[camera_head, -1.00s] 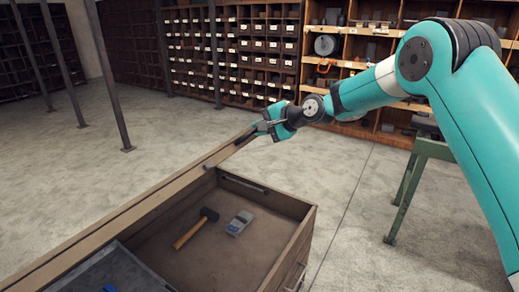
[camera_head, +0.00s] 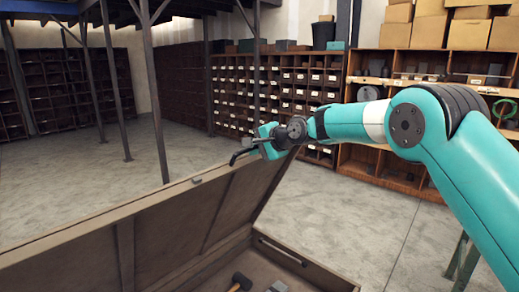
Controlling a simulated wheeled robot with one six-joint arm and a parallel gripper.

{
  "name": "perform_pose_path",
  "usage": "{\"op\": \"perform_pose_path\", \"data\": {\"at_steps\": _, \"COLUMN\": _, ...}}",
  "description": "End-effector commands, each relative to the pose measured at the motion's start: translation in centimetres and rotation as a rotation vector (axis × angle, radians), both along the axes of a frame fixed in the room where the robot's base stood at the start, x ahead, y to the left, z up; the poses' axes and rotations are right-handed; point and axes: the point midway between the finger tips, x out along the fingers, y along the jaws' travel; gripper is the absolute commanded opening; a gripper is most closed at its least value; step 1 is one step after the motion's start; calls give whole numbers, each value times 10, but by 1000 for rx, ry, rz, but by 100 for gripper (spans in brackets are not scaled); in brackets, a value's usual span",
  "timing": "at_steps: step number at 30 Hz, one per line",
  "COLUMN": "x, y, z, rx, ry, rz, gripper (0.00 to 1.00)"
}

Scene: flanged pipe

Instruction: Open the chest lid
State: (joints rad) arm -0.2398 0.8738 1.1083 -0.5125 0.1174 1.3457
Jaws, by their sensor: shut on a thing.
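The wooden chest lid (camera_head: 170,228) stands raised and tilted, its inner face with crosswise battens showing. The open chest (camera_head: 325,274) shows only in part at the bottom of the view, its near side cut off by the frame. My gripper (camera_head: 240,156) is at the lid's upper edge near its far right corner. It is shut on the lid there, though the exact contact of the dark fingers is small and hard to make out.
A hammer (camera_head: 240,283) and a small grey-blue item (camera_head: 277,287) lie inside the chest. Shelving with many compartments (camera_head: 285,95) stands behind. Dark metal posts (camera_head: 158,100) rise at left. A green stand leg (camera_head: 465,262) is at lower right. The concrete floor (camera_head: 70,180) is open beyond the lid.

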Motion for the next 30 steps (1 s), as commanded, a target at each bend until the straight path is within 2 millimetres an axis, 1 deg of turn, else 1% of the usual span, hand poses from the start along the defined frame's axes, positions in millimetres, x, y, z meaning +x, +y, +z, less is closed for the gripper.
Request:
{"op": "perform_pose_path", "data": {"at_steps": 1, "x": -2, "y": 2, "z": -4, "rx": -4, "ry": 5, "rz": 8, "gripper": 0}}
{"op": "perform_pose_path", "data": {"at_steps": 8, "x": -2, "y": 1, "z": -5, "rx": -5, "ry": 6, "rz": 7, "gripper": 0}}
{"op": "perform_pose_path", "data": {"at_steps": 9, "x": -2, "y": 1, "z": -5, "rx": -6, "ry": 7, "rz": 7, "gripper": 22}}
{"op": "perform_pose_path", "data": {"at_steps": 11, "x": -2, "y": 1, "z": -5, "rx": -5, "ry": 8, "rz": 7, "gripper": 35}}
{"op": "perform_pose_path", "data": {"at_steps": 12, "x": -2, "y": 1, "z": -5, "rx": -5, "ry": 7, "rz": 6, "gripper": 39}}
{"op": "perform_pose_path", "data": {"at_steps": 19, "x": -1, "y": 1, "z": -3, "rx": -2, "ry": 5, "rz": 4, "gripper": 39}}
{"op": "perform_pose_path", "data": {"at_steps": 23, "x": -4, "y": -4, "z": -1, "rx": -2, "ry": 2, "rz": 3, "gripper": 39}}
{"op": "perform_pose_path", "data": {"at_steps": 26, "x": -11, "y": -12, "z": 4, "rx": -1, "ry": 1, "rz": 2, "gripper": 39}}
{"op": "perform_pose_path", "data": {"at_steps": 30, "x": -30, "y": -33, "z": 15, "rx": -1, "ry": 1, "rz": 0, "gripper": 39}}
